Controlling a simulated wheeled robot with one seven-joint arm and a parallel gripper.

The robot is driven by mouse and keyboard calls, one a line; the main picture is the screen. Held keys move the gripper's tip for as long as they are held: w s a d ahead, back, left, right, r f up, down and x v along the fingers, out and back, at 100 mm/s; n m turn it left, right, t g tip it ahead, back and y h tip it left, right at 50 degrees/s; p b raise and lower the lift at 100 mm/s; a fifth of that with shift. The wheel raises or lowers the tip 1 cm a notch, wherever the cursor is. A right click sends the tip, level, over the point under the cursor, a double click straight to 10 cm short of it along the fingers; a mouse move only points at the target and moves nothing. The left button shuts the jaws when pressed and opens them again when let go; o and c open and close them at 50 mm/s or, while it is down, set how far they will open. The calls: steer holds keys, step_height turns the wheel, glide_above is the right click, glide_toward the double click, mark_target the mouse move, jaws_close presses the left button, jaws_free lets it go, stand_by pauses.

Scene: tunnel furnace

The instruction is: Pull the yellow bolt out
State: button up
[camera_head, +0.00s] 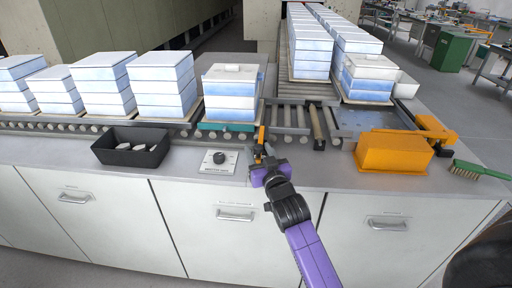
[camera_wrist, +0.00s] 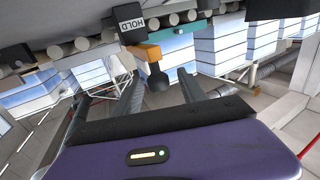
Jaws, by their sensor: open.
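The yellow bolt (camera_wrist: 148,52) shows in the wrist view. It comes out of a black block (camera_wrist: 128,22) marked HOLD and ends in a round black knob (camera_wrist: 158,79). My gripper (camera_wrist: 162,85) is open, one finger on each side of the knob in the picture, with gaps visible. I cannot tell how deep the knob lies between the fingers. In the head view the yellow bolt (camera_head: 262,135) stands at the front edge of the roller line. My gripper (camera_head: 260,158) is right in front of it and partly hides the knob end.
White-and-blue stacks (camera_head: 165,88) stand on the roller line, one right behind the bolt. A black bin (camera_head: 131,148) and a dial plate (camera_head: 218,161) lie to the left. An orange box (camera_head: 392,154) and a green brush (camera_head: 480,170) are to the right. Bare counter lies between.

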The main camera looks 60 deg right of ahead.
steer(key=shift+v, duration=1.95)
steer(key=shift+r, duration=0.1)
steer(key=s+a+n+t+y, duration=0.2)
steer(key=s+a+n+y, duration=0.15)
steer(key=a, duration=0.85)
steer(key=s+a+n+t+y, duration=0.2)
steer(key=s+a, duration=0.3)
steer(key=a, duration=0.6)
steer(key=s+a+f+n+g+y, duration=0.1)
steer(key=s+a+f+y, duration=0.1)
steer(key=s+a, duration=0.4)
steer(key=s+a+f+n+g+y, duration=0.1)
steer(key=s+a+f+n+y, duration=0.1)
steer(key=s+a+y, duration=0.3)
steer(key=s+a, duration=0.1)
steer(key=s, duration=0.2)
steer(key=shift+s+a, duration=0.35)
steer(key=shift+a, duration=0.05)
steer(key=shift+f+n, duration=0.15)
steer(key=shift+n, duration=0.1)
